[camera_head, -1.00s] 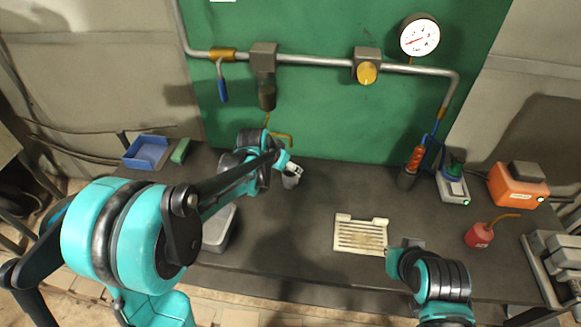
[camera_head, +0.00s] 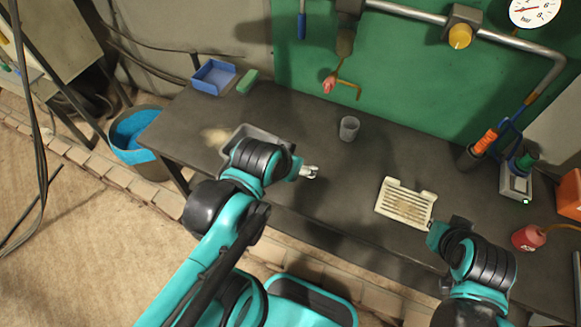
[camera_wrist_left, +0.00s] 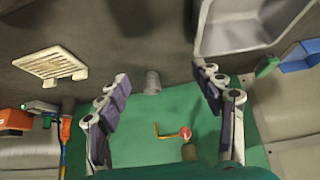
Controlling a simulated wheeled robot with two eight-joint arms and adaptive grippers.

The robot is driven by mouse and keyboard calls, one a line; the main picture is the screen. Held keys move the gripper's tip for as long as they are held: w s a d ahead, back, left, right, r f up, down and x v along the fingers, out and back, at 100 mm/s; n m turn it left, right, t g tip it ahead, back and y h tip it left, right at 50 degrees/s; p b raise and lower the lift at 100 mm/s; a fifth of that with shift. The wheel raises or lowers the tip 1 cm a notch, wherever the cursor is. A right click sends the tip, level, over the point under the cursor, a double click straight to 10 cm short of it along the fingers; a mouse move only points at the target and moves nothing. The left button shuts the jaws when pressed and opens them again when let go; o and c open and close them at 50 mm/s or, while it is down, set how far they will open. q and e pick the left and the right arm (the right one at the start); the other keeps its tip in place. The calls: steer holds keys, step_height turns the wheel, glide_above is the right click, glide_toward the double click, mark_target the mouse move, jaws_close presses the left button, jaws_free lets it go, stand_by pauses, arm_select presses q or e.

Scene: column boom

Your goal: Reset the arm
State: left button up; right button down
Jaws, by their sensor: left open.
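My left arm comes in from the bottom left in the head view. Its gripper (camera_head: 309,173) is above the workbench, beside the grey tray (camera_head: 262,131), pointing right. In the left wrist view its two fingers (camera_wrist_left: 165,108) are wide apart with nothing between them. A grey cup (camera_head: 349,128) stands on the bench behind the left gripper, apart from it; the cup also shows in the wrist view (camera_wrist_left: 152,82). My right gripper (camera_head: 437,232) is near the cream slotted rack (camera_head: 406,203); its fingers are too small and turned to read.
The black workbench (camera_head: 320,215) has a blue bin (camera_head: 213,77) and a green block (camera_head: 248,81) at back left. A charger (camera_head: 516,184) and a red oil can (camera_head: 528,237) are at right. A pipe (camera_head: 405,14) runs along the green panel. A blue-lined bucket (camera_head: 137,133) stands left of the bench.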

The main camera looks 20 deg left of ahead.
arm_select(q)
steer(key=shift+s+a+f, duration=0.2)
steer(key=shift+s+f, duration=0.2)
steer(key=shift+s, duration=0.35)
steer(key=shift+f+b, duration=0.7)
steer(key=shift+b, duration=0.05)
stand_by(1.0)
